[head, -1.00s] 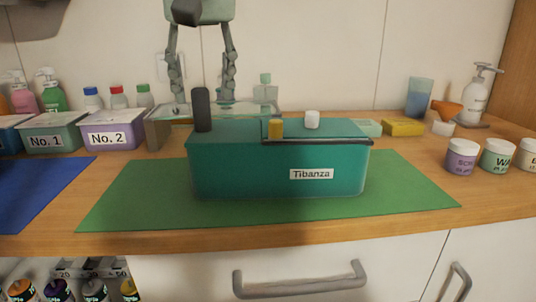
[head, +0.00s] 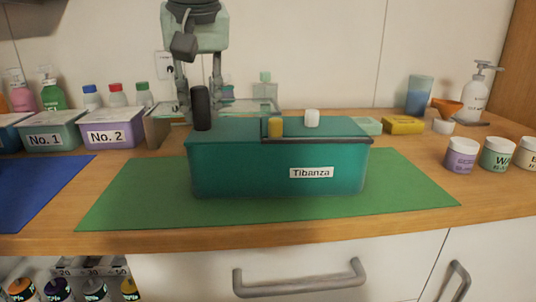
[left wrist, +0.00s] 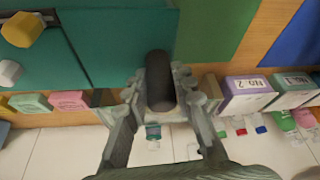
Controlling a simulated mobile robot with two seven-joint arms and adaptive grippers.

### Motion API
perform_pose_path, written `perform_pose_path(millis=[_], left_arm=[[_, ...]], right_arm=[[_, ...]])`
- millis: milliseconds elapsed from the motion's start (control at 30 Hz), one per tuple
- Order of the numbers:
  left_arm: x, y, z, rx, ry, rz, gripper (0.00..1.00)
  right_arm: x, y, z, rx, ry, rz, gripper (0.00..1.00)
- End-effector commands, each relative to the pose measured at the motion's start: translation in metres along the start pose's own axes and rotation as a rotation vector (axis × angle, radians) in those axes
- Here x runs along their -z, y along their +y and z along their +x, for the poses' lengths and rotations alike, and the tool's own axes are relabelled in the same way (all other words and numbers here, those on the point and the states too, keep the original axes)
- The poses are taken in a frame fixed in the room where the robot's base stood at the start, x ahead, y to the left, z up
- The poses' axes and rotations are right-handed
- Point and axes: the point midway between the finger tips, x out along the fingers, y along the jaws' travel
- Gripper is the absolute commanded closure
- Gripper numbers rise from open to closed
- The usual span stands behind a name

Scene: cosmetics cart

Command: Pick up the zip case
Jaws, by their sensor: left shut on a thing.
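The zip case (head: 245,165) is a teal box labelled "Tibanza" on a green mat (head: 135,205). A black upright cylinder (head: 201,108) stands at its top left; a yellow peg (head: 275,128) and a white knob (head: 311,118) sit further right on top. My left gripper (head: 199,107) comes down from above and behind the case, its fingers on either side of the cylinder. In the left wrist view the case (left wrist: 120,40) fills the upper left, and the gripper (left wrist: 161,88) is shut on the black cylinder (left wrist: 160,80). My right gripper is out of view.
Bins No. 1 (head: 52,136) and No. 2 (head: 110,132) stand at the left. A yellow box (head: 403,125), a blue cup (head: 419,95), a pump bottle (head: 475,100) and several jars (head: 461,157) stand at the right. The front of the green mat is clear.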

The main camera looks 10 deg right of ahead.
Motion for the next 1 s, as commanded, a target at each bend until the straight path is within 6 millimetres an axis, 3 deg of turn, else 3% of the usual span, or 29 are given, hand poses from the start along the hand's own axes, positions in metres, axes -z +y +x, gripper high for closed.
perform_pose_path(millis=[567, 1000], left_arm=[[0.002, 0.000, -0.003, -0.002, 0.002, -0.001, 1.00], [0.014, 0.001, -0.034, -0.002, 0.003, -0.002, 1.00]], right_arm=[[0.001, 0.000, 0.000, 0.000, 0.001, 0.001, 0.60], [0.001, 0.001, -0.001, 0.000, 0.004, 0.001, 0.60]])
